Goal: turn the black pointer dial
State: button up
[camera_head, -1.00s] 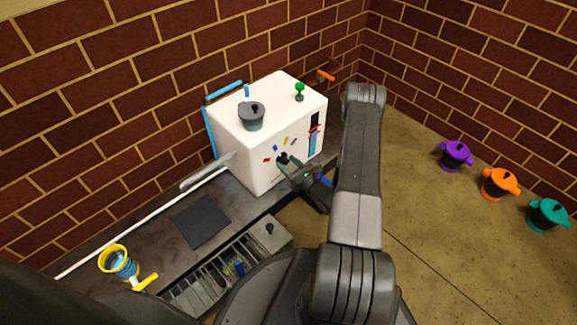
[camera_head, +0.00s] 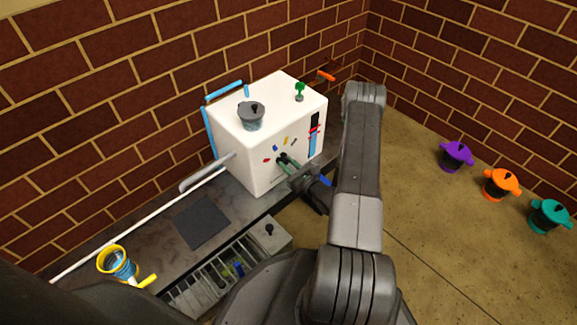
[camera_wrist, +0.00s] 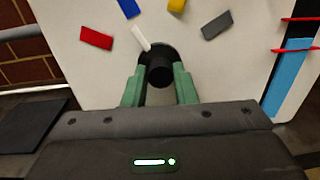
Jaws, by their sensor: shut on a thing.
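The black pointer dial (camera_wrist: 159,72) sits on the front face of the white box (camera_head: 262,172). Its white pointer (camera_wrist: 141,38) points up and a little left in the wrist view, between the red and blue marks. Red (camera_wrist: 96,38), blue (camera_wrist: 129,8), yellow (camera_wrist: 176,5) and grey (camera_wrist: 216,25) marks fan out around it. My gripper (camera_wrist: 159,84) has its green fingers on either side of the dial's knob, shut on it. In the head view my gripper (camera_head: 287,162) reaches the box front and hides most of the dial.
A grey pot (camera_head: 251,117) and a green knob (camera_head: 299,92) are on the box top. A blue slider strip (camera_wrist: 287,75) with red markers is right of the dial. A dark mat (camera_head: 202,222), slotted rack (camera_head: 215,285) and yellow-rimmed cup (camera_head: 117,264) are on the counter side. Purple, orange and teal pots stand right.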

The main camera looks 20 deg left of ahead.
jog(key=n+b, duration=0.1)
jog(key=n, duration=0.2)
jog(key=shift+n, duration=1.8)
jog(key=o, duration=1)
jog(key=p+v, duration=0.3)
jog(key=v, duration=1)
jog(key=shift+d+f+p, duration=0.2)
jog(key=shift+d+p, duration=0.15)
jog(key=shift+p, duration=0.05)
